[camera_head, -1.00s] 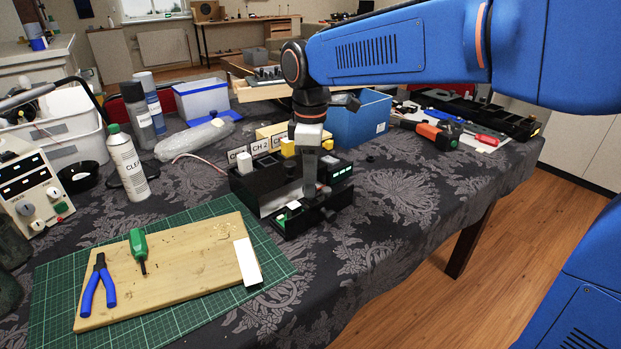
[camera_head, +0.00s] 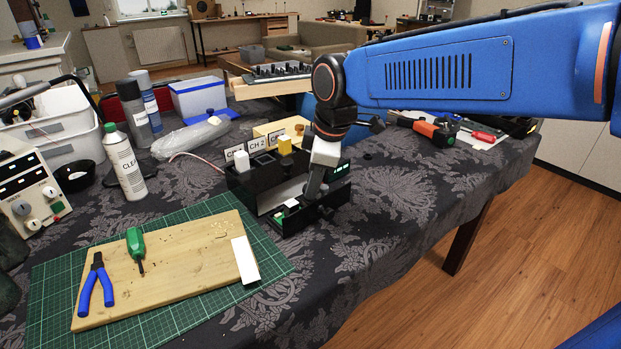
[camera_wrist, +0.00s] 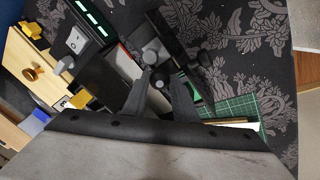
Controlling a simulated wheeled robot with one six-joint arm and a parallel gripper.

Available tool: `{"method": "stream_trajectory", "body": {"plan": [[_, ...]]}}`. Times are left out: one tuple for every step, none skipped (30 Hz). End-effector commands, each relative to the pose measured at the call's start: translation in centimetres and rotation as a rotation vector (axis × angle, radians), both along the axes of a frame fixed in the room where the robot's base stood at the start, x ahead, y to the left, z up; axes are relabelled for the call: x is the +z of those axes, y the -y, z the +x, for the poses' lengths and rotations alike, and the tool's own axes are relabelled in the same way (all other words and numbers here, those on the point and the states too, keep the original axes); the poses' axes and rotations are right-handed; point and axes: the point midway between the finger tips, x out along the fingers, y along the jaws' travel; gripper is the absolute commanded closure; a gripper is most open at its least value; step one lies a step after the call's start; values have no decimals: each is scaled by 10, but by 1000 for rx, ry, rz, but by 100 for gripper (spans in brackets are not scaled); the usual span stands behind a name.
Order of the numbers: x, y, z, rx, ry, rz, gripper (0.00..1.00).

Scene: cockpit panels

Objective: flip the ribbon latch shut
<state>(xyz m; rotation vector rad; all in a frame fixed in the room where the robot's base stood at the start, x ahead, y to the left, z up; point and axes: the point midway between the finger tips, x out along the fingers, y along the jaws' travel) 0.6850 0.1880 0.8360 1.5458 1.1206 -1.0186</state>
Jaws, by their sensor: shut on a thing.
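A black panel box (camera_head: 240,187) with labelled switches stands on the table, with a low open tray (camera_head: 286,226) at its front holding a green board and a small white part (camera_head: 291,203). My gripper (camera_head: 311,198) leans in over the tray from the upper right. The wrist view shows its fingers (camera_wrist: 161,82) closed around a small dark round part, apparently the ribbon latch. The fingers hide most of it, and I cannot tell the latch's angle. The ribbon itself is not clearly visible.
A white switch (camera_head: 241,160) and a yellow switch (camera_head: 284,145) stick up behind the tray. A wooden board (camera_head: 185,285) with pliers and a green screwdriver lies on a cutting mat (camera_head: 50,300) at front left. The cloth to the right is mostly clear.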

Motion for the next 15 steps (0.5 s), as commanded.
{"method": "stream_trajectory", "body": {"plan": [[0,2,-3,-2,20,16,97],[-1,2,-3,-1,30,25,97],[-1,3,-4,-1,43,34,97],[-2,3,-4,-1,51,39,97],[-2,3,-4,0,59,45,97],[-2,4,-5,0,65,50,97],[-2,4,-5,0,69,53,97],[-2,4,-5,0,72,56,97],[-2,4,-5,0,74,57,97],[-2,4,-5,0,76,58,97],[-2,4,-4,0,76,58,97],[-2,4,-4,0,76,58,97],[-2,4,-4,0,76,58,97],[-2,4,-4,-1,75,57,97],[-2,3,-4,-1,75,57,97]]}}
